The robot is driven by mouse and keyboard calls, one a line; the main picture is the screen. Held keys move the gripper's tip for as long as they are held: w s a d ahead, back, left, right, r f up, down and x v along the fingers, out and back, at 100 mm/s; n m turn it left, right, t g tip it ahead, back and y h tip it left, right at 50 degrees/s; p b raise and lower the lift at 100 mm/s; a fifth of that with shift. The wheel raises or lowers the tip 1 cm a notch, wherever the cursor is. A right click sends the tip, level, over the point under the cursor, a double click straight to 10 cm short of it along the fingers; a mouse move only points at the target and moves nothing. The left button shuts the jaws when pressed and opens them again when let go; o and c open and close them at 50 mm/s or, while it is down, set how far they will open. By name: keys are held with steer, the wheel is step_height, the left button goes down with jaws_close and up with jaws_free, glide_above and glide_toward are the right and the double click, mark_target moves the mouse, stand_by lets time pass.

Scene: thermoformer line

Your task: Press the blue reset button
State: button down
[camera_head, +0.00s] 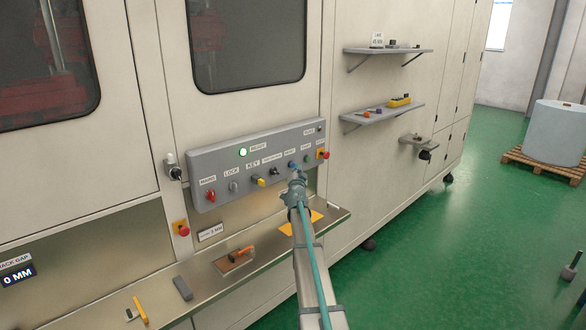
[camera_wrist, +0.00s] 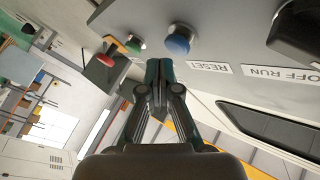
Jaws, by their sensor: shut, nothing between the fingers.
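The blue reset button (camera_wrist: 178,40) sticks out of the grey control panel (camera_wrist: 125,18) in the wrist view, beside a RESET label (camera_wrist: 208,66). In the head view the blue button (camera_head: 292,165) shows as a small blue spot just above my gripper (camera_head: 297,177). In the wrist view my gripper (camera_wrist: 158,70) is shut and empty. Its fingertips lie just below and left of the button in the picture. I see no contact with it, though the remaining depth is hard to judge.
A green button (camera_wrist: 135,43) and a red emergency stop (camera_wrist: 106,58) neighbour the blue button. The panel also carries a black selector (camera_wrist: 295,30), a red switch (camera_head: 211,195) and a lit green lamp (camera_head: 243,152). A ledge (camera_head: 205,280) with tools runs below.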

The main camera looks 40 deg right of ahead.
steer(key=shift+s+d+b, duration=0.2)
steer(key=shift+s+b, duration=0.75)
steer(key=shift+s, duration=0.35)
steer(key=shift+s+d+b, duration=0.15)
steer(key=shift+s+b, duration=0.8)
steer(key=shift+s, duration=0.3)
